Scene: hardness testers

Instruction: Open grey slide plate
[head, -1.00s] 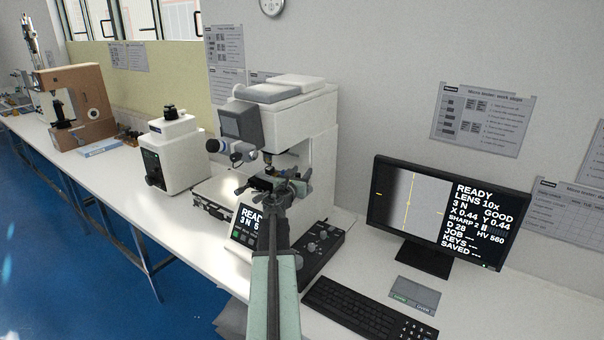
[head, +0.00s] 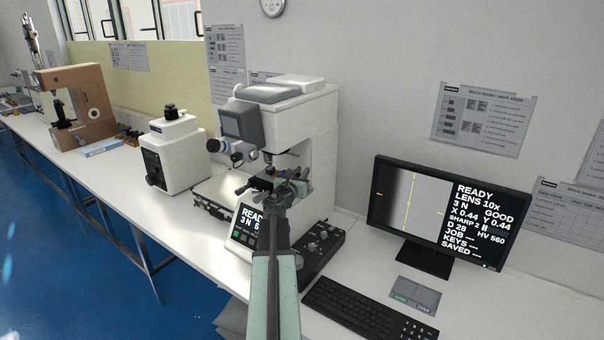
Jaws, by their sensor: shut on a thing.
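A flat grey plate (head: 415,294) with small labels, one of them green, lies on the bench below the monitor. I cannot tell whether it is the slide plate or whether it is open. My arm reaches forward to the white microhardness tester (head: 305,120). My gripper (head: 264,186) is at the tester's stage, under the lens turret (head: 268,156). It is shut on a small dark part there, which the fingers and wrist mostly hide. The grey plate is well to the right of my gripper, apart from it.
The monitor (head: 437,215) reads READY, with a keyboard (head: 368,308) in front. A black control box (head: 322,240) and a small lit screen (head: 247,226) flank my arm. A second white tester (head: 174,150) stands left.

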